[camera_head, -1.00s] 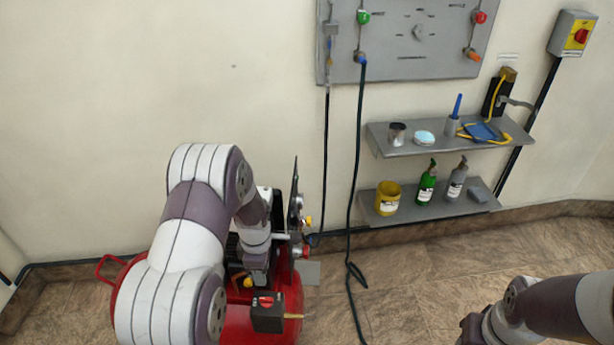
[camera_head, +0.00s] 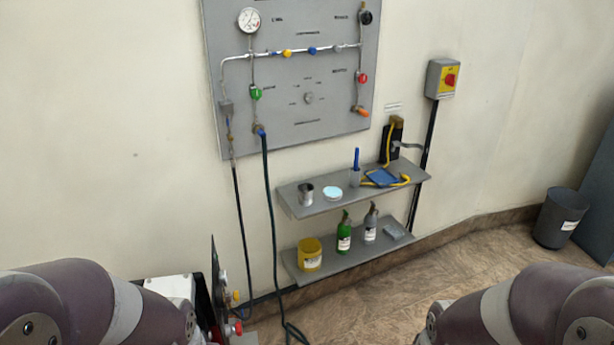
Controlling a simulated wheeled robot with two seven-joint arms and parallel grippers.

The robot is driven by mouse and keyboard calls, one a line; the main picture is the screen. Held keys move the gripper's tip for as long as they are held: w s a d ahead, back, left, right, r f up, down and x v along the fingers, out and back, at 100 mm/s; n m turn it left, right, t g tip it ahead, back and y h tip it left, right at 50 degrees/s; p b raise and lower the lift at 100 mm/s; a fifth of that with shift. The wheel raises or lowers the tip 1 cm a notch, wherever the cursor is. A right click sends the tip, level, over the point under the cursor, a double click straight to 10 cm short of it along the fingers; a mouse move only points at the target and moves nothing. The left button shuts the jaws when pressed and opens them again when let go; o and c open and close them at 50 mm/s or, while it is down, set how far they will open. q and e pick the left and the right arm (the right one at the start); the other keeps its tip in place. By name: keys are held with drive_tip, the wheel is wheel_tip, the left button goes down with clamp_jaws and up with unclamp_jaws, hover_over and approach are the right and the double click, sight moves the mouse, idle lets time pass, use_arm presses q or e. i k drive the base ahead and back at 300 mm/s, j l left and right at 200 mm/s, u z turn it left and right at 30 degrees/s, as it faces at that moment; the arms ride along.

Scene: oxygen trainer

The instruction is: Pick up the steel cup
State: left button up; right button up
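The steel cup (camera_head: 306,194) is a small shiny metal cup standing upright at the left end of the upper grey shelf (camera_head: 345,200). A light blue round dish (camera_head: 332,193) stands just to its right. Nothing touches the cup from my side. My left arm shows at the lower left and my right arm at the lower right, both well short of the shelf. Neither gripper is visible in this view.
The lower shelf (camera_head: 340,266) holds a yellow tub (camera_head: 309,254), a green bottle (camera_head: 344,232) and a grey bottle (camera_head: 371,222). A dark hose (camera_head: 270,230) hangs left of the shelves. A compressor shows at lower left. A bin (camera_head: 559,217) stands right. Floor before the shelves is clear.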

sight(306, 195)
drive_tip(key=i+z, duration=0.3)
drive_tip(key=i, duration=0.65)
drive_tip(key=i+j+z, duration=0.1)
drive_tip(key=i+z, duration=0.2)
drive_tip(key=i, duration=0.65)
